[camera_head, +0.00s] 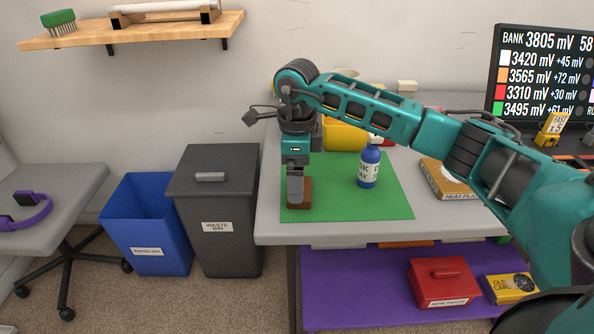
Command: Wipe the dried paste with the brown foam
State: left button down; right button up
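The brown foam (306,192) is a small block at the left part of the green mat (390,203) on the grey table. My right gripper (296,192) reaches in from the right and points down at the foam. Its near finger lies against the front of the foam; the far finger is hidden, and it appears shut on the block. The foam is on or just above the mat; I cannot tell which. I see no dried paste; it may be under the foam or arm. My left gripper is not in view.
A blue-and-white bottle (368,165) stands on the mat, right of the gripper. A yellow bin (343,135) is behind. A box labelled heat plate (447,181) lies to the right under my arm. A grey waste bin (217,205) stands beside the table's left edge.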

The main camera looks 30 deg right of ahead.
jog(key=shift+f+b, duration=0.7)
jog(key=shift+f, duration=0.65)
jog(key=c, duration=1)
jog(key=shift+o, duration=0.2)
notch_tip(320, 180, up, 8)
jog(key=p, duration=0.6)
jog(key=shift+r, duration=0.15)
